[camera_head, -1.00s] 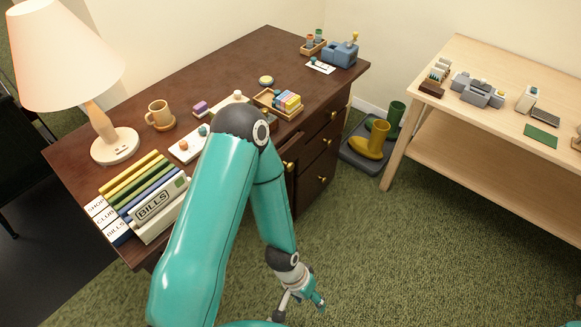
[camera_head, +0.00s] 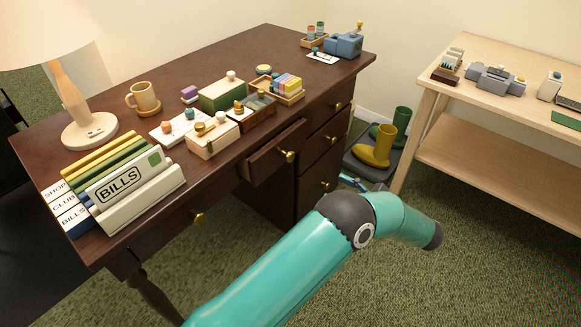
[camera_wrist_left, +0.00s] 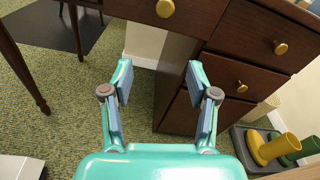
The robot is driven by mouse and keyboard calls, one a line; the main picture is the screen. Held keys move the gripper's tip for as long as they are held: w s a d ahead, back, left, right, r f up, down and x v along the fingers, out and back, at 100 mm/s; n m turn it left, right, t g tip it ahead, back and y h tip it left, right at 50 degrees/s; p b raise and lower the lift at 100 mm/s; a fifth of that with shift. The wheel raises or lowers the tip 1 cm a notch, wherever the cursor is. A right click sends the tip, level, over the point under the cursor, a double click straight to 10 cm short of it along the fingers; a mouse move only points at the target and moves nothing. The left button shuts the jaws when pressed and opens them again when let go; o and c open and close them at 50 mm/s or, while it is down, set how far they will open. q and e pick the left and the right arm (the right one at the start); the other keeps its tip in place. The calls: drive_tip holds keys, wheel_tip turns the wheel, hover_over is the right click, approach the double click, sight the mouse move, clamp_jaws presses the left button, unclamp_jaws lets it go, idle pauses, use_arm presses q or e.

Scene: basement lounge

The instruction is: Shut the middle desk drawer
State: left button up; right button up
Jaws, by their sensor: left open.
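The middle desk drawer (camera_head: 274,156) is pulled partway out of the dark brown desk (camera_head: 130,85), with a brass knob (camera_head: 288,156) on its front. In the left wrist view a drawer front with a brass knob (camera_wrist_left: 165,8) shows at the top edge, just beyond my fingers. My left gripper (camera_wrist_left: 160,68) is open and empty, below and in front of that drawer front and touching nothing that I can see. In the head view, only teal gripper parts (camera_head: 356,182) show beyond my arm, near the boots. My right gripper is not in view.
Closed drawers with brass knobs (camera_head: 331,140) stand right of the open one. Binders (camera_head: 120,180), a lamp (camera_head: 72,100), a mug (camera_head: 143,97) and small boxes crowd the desktop. Boots (camera_head: 380,147) stand on a grey tray beside a light wood table (camera_head: 480,150).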

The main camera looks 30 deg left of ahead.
sight(292, 157)
use_arm(q)
drive_tip(key=shift+n+y, duration=0.3)
drive_tip(key=shift+y, duration=0.2)
drive_tip(key=a+b, duration=0.2)
drive_tip(key=a, duration=0.3)
drive_tip(key=w+a+r+b, duration=0.1)
drive_tip(key=a, duration=0.4)
drive_tip(key=a+r+b, duration=0.1)
drive_tip(key=a+b, duration=0.1)
drive_tip(key=a, duration=0.4)
drive_tip(key=shift+w+b, duration=0.2)
drive_tip(key=shift+b, duration=0.1)
drive_tip(key=shift+c, duration=0.3)
clamp_jaws()
